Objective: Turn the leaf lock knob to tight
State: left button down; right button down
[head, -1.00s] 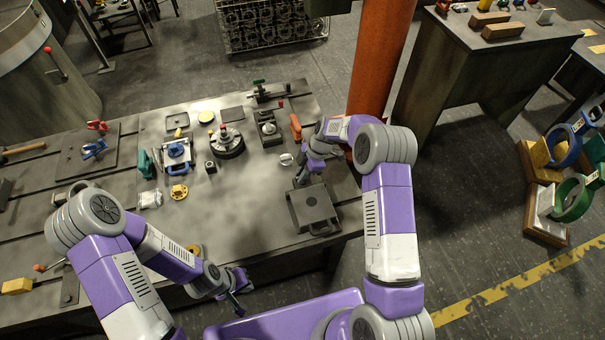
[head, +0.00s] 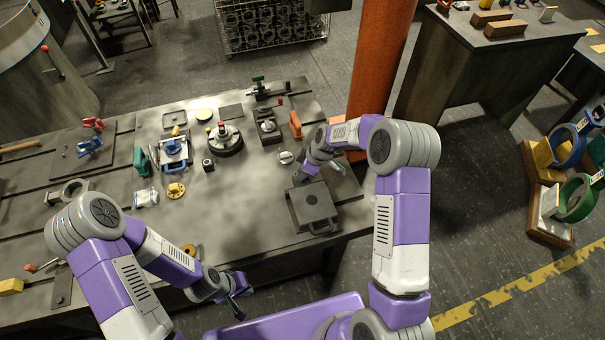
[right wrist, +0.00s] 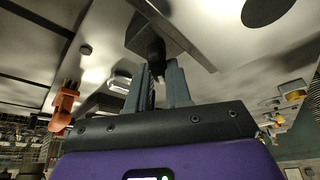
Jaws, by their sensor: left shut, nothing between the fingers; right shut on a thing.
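A dark knob (right wrist: 156,50) shows in the right wrist view, in front of a grey metal plate (right wrist: 180,38). My right gripper (right wrist: 160,68) is shut on this knob, with one finger on each side. In the head view my right gripper (head: 303,178) is at the far edge of a dark grey box-like fixture (head: 313,207) with a handle at its near side. The knob is hidden there, and I cannot read its turn position. My left gripper (head: 238,306) is shut and empty, near the table's front edge.
An orange upright piece (head: 296,125) and a small pale round part (head: 286,157) are close to my right gripper. A round dark fixture (head: 225,142) and a blue-handled fixture (head: 174,152) stand further left. An orange column (head: 382,60) rises behind my right arm. The middle of the table (head: 240,205) is clear.

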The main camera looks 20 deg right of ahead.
jog(key=m+t+h, duration=0.1)
jog(key=m, duration=0.2)
jog(key=shift+m, duration=0.4)
jog(key=m+h, duration=0.1)
jog(key=m, duration=0.1)
jog(key=shift+m+t+p, duration=0.3)
jog(key=shift+p, duration=0.05)
jog(key=m+h+p, duration=0.1)
jog(key=m+p, duration=0.1)
jog(key=m, duration=0.2)
jog(key=shift+r+m+h+p, duration=0.1)
jog(key=shift+m+h+p, duration=0.2)
jog(key=shift+h, duration=0.1)
jog(key=shift+m+h+p, duration=0.8)
jog(key=shift+m+p, duration=0.45)
jog(key=shift+m, duration=0.85)
jog(key=c, duration=1.3)
grip_release()
jog(key=shift+p+v, duration=0.7)
jog(key=shift+v, duration=2.95)
